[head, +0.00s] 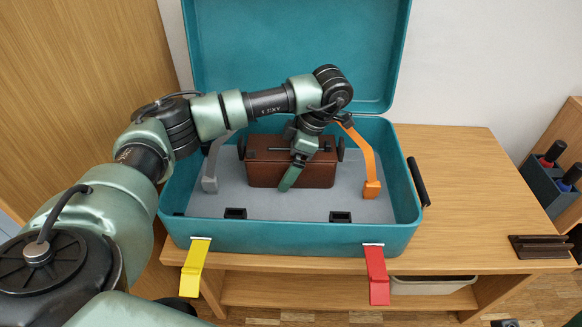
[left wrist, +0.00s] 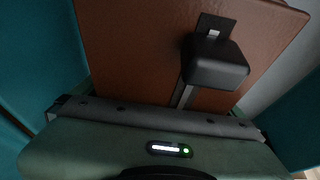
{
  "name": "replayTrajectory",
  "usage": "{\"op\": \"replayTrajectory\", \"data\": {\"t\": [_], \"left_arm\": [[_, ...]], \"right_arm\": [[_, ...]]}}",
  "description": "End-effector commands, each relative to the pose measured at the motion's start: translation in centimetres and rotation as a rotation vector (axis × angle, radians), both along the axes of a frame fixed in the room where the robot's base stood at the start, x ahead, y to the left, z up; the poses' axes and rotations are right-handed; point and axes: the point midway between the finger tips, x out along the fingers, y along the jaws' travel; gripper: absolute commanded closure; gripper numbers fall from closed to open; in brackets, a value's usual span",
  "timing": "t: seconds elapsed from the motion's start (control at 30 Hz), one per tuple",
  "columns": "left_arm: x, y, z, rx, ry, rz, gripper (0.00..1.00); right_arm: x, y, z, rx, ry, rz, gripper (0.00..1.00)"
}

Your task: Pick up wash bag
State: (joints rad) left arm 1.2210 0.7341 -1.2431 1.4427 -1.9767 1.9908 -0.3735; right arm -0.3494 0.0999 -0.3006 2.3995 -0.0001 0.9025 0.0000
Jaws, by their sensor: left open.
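The wash bag looks like a brown box-shaped case (head: 262,172) with dark fittings at its ends and a dark bar along its top. It sits inside the open teal suitcase (head: 290,236), toward the back. My left gripper (head: 290,182) reaches down from above, in front of the middle of the bag, and hides part of it. It is open; I cannot tell whether it touches the bag. In the left wrist view, the bag's brown surface (left wrist: 130,50) is very close and fills the upper middle. A dark rounded block (left wrist: 215,62) stands out in front of it. My right gripper is not in view.
The suitcase lid (head: 300,50) stands open at the back. A grey strap (head: 212,165) and an orange strap (head: 362,155) rise beside the bag. Yellow (head: 195,268) and red (head: 377,276) latches hang in front. The wooden table (head: 470,190) is mostly clear at right.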

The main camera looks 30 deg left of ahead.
Motion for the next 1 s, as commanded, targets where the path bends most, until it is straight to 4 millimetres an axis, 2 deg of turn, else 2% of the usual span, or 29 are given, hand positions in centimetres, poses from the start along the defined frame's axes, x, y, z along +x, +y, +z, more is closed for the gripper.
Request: {"op": "replayTrajectory", "data": {"t": [0.2,0.27,0.47,0.5,0.77,0.87,1.0], "left_arm": [[0.0,0.0,0.0,-0.001,-0.001,0.000,0.00],[0.0,0.0,0.0,-0.001,-0.001,0.000,0.14],[0.0,0.0,0.0,-0.001,-0.001,0.000,0.70],[0.0,0.0,0.1,-0.001,-0.002,0.000,0.73],[0.0,0.0,0.3,-0.001,-0.002,0.001,0.73],[0.1,0.0,0.9,0.000,-0.003,0.000,0.73],[0.1,0.0,2.8,-0.001,-0.005,0.001,0.73]], "right_arm": [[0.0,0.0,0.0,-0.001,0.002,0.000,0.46],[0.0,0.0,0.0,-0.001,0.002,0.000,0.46],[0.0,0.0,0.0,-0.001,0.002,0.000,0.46],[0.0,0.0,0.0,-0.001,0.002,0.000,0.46],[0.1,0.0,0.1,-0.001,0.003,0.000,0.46],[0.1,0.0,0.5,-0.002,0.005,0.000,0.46],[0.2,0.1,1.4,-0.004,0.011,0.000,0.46]]}}
